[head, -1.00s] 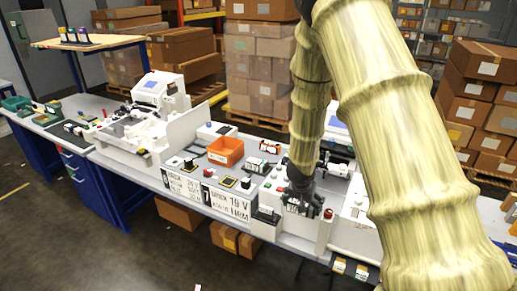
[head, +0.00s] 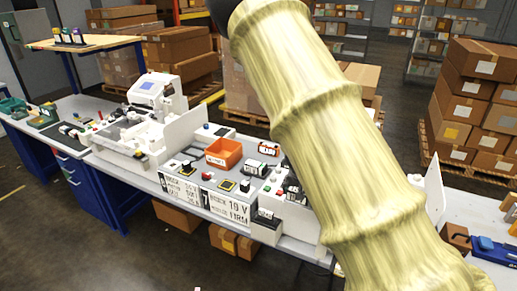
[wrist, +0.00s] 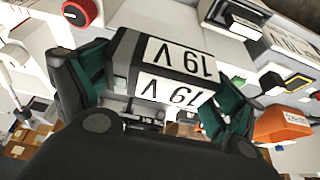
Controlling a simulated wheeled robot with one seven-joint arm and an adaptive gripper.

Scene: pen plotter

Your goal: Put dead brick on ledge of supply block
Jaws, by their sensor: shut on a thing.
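My gripper (wrist: 162,88) shows in the wrist view, its green-padded fingers shut on a dark brick (wrist: 172,50) with white "19 V" labels on two faces. The held brick is off the bench surface as far as the wrist view shows. In the head view my arm hides the gripper and this brick. A white block with coloured buttons (head: 270,188), possibly the supply block, stands on the bench just left of my arm. A small dark-topped step (head: 265,221) sits at its front. My arm covers its right side, so I cannot tell which ledge is which.
An orange bin (head: 223,153) stands at the back of the bench, with a labelled dark brick (head: 255,168) beside it. White signs (head: 225,205) line the front edge. A white machine (head: 150,100) stands to the left.

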